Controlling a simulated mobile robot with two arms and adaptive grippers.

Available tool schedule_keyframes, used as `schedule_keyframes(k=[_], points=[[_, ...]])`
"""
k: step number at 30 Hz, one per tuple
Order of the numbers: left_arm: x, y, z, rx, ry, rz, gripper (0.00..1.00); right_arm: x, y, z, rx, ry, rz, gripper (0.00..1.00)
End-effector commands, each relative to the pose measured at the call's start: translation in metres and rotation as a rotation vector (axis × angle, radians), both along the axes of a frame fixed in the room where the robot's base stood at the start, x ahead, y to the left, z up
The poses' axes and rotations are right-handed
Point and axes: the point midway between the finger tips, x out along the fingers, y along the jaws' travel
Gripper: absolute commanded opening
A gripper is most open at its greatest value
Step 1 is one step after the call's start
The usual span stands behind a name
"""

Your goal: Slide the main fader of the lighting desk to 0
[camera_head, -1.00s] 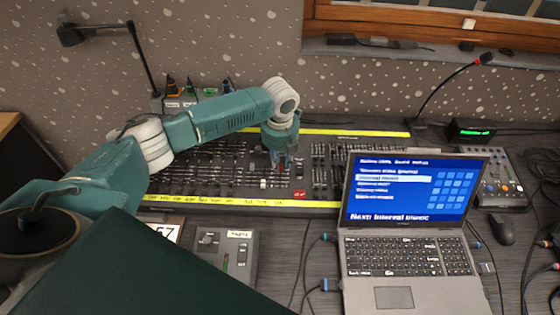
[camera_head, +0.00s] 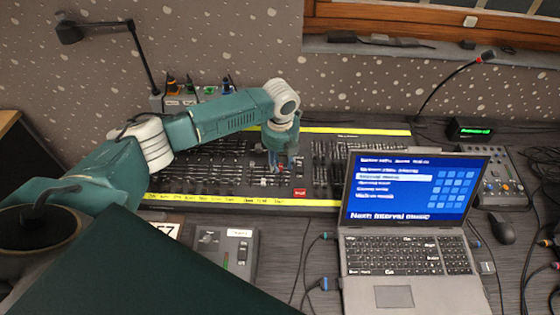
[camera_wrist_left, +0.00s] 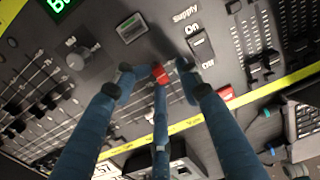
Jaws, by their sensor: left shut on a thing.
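The lighting desk (camera_head: 225,172) is a long dark console with rows of faders and yellow strips along its back and front edges. My left gripper (camera_head: 278,165) reaches down onto its middle part, near the front strip. In the left wrist view its three blue fingers (camera_wrist_left: 158,78) are closed around a red fader knob (camera_wrist_left: 160,72), with fingertips at the cap. The knob's slot is largely hidden by the fingers, so its exact position on the scale cannot be read. My right gripper is not in view.
A red block (camera_head: 300,192) sits on the desk just right of the gripper. An open laptop (camera_head: 405,240) overlaps the desk's right part. A small control box (camera_head: 225,253) stands in front. A supply switch (camera_wrist_left: 201,43) is close to the fingers.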

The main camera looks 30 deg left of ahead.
Motion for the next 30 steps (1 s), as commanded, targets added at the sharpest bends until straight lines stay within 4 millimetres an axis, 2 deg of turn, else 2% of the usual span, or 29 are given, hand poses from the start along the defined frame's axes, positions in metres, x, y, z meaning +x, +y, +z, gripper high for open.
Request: schedule_keyframes(k=[30], points=[[-0.049,-0.026,-0.006,-0.005,0.006,-0.004,0.24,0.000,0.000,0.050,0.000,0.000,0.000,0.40]])
